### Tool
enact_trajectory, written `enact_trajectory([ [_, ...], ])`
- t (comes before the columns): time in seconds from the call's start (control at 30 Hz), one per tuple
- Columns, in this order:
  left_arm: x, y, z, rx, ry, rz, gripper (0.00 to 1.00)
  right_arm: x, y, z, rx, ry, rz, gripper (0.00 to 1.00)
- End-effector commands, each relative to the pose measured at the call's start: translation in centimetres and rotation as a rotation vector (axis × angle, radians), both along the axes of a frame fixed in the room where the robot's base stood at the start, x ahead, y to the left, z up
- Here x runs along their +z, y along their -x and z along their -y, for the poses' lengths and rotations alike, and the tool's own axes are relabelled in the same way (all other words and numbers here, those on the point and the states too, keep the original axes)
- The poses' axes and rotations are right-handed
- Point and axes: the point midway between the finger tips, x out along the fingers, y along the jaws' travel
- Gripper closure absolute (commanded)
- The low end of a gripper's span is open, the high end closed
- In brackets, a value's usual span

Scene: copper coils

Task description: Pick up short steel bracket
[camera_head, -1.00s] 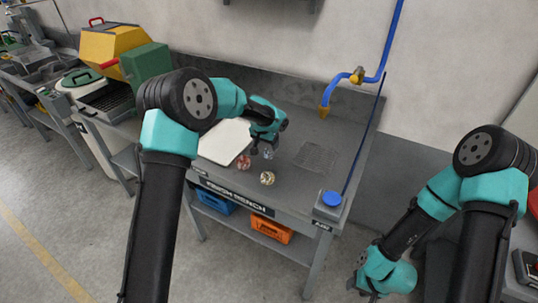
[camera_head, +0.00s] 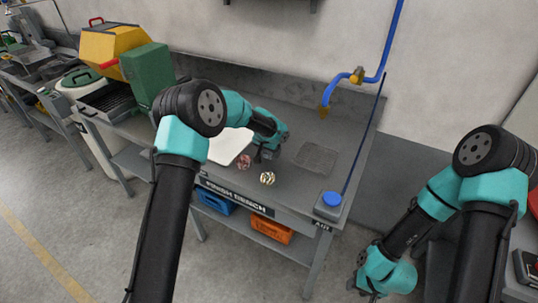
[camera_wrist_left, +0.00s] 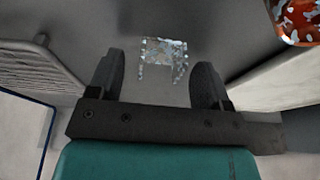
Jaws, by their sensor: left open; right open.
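The short steel bracket (camera_wrist_left: 165,55) is a shiny, mottled silver piece on the grey bench top in the left wrist view. It lies ahead of and between the fingers of my left gripper (camera_wrist_left: 158,85), with a gap on both sides. The left gripper is open and holds nothing. My right gripper (camera_head: 369,284) is open, low at the right, away from the bench.
A blue-topped box (camera_head: 331,202) stands at the bench's front right corner.

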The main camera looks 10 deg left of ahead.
Motion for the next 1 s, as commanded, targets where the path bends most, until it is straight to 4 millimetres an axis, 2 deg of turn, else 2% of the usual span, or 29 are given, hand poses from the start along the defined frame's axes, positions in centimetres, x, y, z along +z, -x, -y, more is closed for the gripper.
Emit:
enact_trajectory([
  [0.23, 0.00, 0.02, 0.00, 0.000, 0.000, 0.000, 0.28, 0.00, 0.00, 0.00, 0.000, 0.000, 0.000, 0.57],
  [0.8, 0.00, 0.02, 0.00, 0.000, 0.000, -0.001, 0.81, 0.00, 0.00, 0.00, 0.000, 0.000, 0.000, 0.57],
  [1.0, 0.03, 0.02, 0.00, 0.000, 0.000, 0.000, 0.81, 0.00, 0.00, 0.00, 0.000, 0.000, 0.000, 0.57],
])
